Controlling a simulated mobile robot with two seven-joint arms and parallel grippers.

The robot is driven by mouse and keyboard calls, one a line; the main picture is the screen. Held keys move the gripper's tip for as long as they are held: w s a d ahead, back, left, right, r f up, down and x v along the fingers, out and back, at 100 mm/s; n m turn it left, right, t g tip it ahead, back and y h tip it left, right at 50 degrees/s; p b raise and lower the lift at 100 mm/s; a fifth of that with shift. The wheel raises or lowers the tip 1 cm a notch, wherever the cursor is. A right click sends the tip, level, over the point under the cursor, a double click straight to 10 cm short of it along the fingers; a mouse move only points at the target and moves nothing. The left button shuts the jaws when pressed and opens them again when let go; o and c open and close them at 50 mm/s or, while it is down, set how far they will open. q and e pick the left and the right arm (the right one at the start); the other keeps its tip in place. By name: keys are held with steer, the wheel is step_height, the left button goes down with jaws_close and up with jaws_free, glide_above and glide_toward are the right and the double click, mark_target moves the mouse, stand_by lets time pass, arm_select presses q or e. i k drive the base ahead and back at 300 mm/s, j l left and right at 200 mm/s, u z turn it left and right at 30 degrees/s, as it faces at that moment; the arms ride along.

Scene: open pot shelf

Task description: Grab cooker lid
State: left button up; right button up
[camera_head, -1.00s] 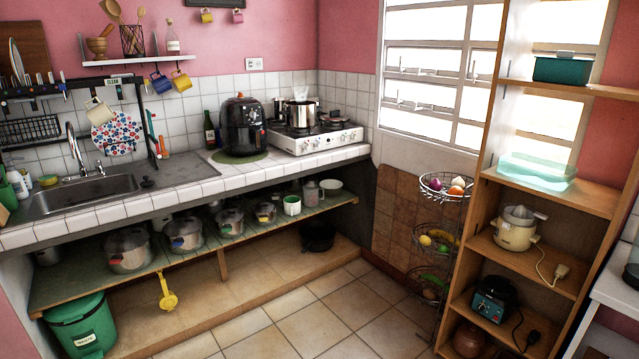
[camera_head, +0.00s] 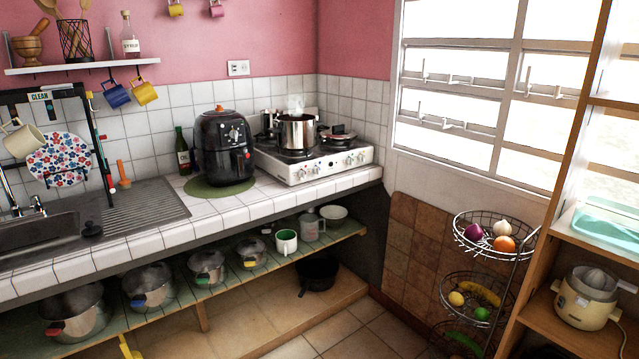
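Several silver pots with lids stand on the open green shelf under the counter. From left to right I see a large pot (camera_head: 75,318), a second pot (camera_head: 148,289), a third pot (camera_head: 207,268) and a smaller one (camera_head: 251,253). Coloured pieces show on their sides. On the white stove (camera_head: 315,160) stands a steaming silver pot (camera_head: 297,132). Behind it to the right is a low pan that seems covered (camera_head: 338,136). I cannot tell which lid is the cooker lid. Neither gripper shows.
A black air fryer (camera_head: 223,148) stands left of the stove. A wire fruit basket stand (camera_head: 480,290) and a wooden shelf unit (camera_head: 560,230) with a juicer (camera_head: 587,298) are at right. Tiled floor (camera_head: 335,330) is free in front of the counter.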

mark_target(338, 132)
steer(key=i+u, duration=0.15)
steer(key=i, duration=0.5)
steer(key=i+l+u, duration=0.15)
steer(key=i, duration=0.5)
steer(key=l, duration=0.05)
